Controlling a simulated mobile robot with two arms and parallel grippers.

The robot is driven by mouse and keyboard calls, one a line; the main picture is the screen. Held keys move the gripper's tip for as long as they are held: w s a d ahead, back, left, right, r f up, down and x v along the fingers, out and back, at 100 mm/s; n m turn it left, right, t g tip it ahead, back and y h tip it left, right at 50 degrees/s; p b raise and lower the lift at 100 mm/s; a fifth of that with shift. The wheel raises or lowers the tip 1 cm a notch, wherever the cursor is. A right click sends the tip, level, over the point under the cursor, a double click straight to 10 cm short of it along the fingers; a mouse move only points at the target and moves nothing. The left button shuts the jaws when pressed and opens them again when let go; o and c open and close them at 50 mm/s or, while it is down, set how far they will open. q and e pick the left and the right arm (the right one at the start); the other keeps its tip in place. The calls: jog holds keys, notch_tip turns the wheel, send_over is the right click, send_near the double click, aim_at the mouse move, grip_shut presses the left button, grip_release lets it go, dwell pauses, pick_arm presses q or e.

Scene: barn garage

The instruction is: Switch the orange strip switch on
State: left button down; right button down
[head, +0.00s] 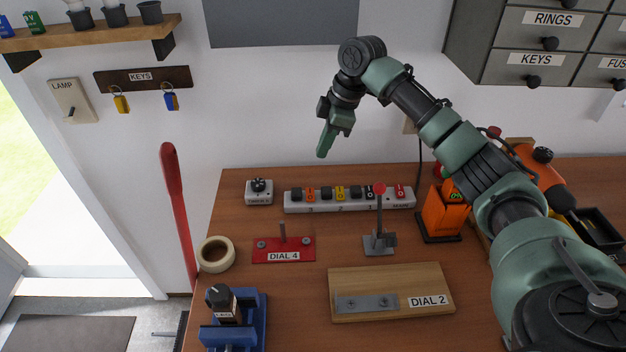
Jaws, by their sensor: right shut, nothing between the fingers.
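A white power strip (349,205) lies along the back of the wooden workbench, with a row of dark switches and coloured labels between them. An orange label (310,194) sits near its left end, beside dark switches. Whether the switch there is on or off is too small to tell. My right gripper (322,150) is shut and empty. It hangs in front of the wall, above the left part of the strip and apart from it, fingers pointing down. My left gripper does not show.
A lever with a red knob (379,189) stands just in front of the strip's right part. A small white dial box (259,192) is left of the strip. The red DIAL 4 plate (284,249) and wooden DIAL 2 board (391,292) lie nearer. An orange device (444,214) stands right.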

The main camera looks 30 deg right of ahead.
jog(key=p, duration=0.4)
send_over(309, 190)
jog(key=f, duration=0.7)
jog(key=s+f, duration=0.1)
jog(key=f, duration=0.2)
jog(key=shift+d+f, duration=0.3)
jog(key=shift+w+d+f, duration=0.1)
jog(key=shift+w+f, duration=0.05)
jog(key=shift+f, duration=0.65)
